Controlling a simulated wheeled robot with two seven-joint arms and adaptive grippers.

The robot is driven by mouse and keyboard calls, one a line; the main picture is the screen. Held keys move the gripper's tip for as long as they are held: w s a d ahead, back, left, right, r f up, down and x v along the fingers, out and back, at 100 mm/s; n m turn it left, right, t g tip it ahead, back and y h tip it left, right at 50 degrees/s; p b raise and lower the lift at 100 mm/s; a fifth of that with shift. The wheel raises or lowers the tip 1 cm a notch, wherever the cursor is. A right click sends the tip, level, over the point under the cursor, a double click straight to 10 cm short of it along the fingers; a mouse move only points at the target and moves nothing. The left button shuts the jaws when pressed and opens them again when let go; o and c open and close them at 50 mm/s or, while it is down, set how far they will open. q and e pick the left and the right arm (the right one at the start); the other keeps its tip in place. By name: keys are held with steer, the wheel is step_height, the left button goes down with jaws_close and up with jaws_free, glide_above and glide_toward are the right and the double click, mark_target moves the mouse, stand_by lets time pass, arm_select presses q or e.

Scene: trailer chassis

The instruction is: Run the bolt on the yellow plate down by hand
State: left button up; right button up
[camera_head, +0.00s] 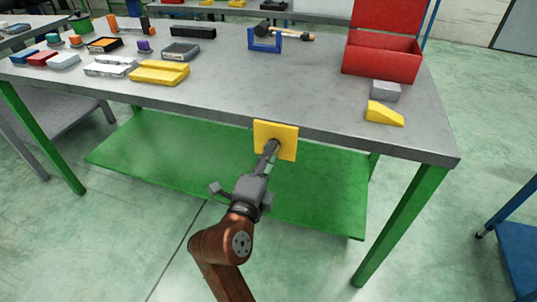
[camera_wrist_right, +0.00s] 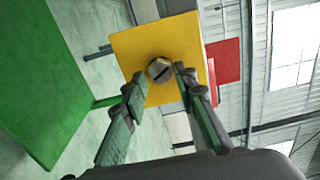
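The yellow plate (camera_head: 288,132) stands upright at the front edge of the grey workbench. In the right wrist view the plate (camera_wrist_right: 185,40) fills the upper middle, with the grey hex head of the bolt (camera_wrist_right: 160,70) on its face; a dark slot crosses the head. My right gripper (camera_head: 269,152) reaches up to the plate and mostly hides the bolt in the head view. In the wrist view its two fingers (camera_wrist_right: 160,78) stand on either side of the bolt head, with small gaps, so it is open and holds nothing. My left gripper is not in view.
The workbench (camera_head: 320,100) carries a red toolbox (camera_head: 385,55), a yellow wedge (camera_head: 384,113), a grey block (camera_head: 386,91), a blue holder (camera_head: 264,42) with a hammer (camera_head: 280,32), and several small parts at left. A green shelf (camera_head: 180,150) lies below.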

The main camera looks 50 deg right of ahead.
steer(key=shift+o, duration=1.4)
steer(key=shift+w, duration=0.1)
steer(key=shift+a, duration=0.1)
steer(key=v, duration=1.2)
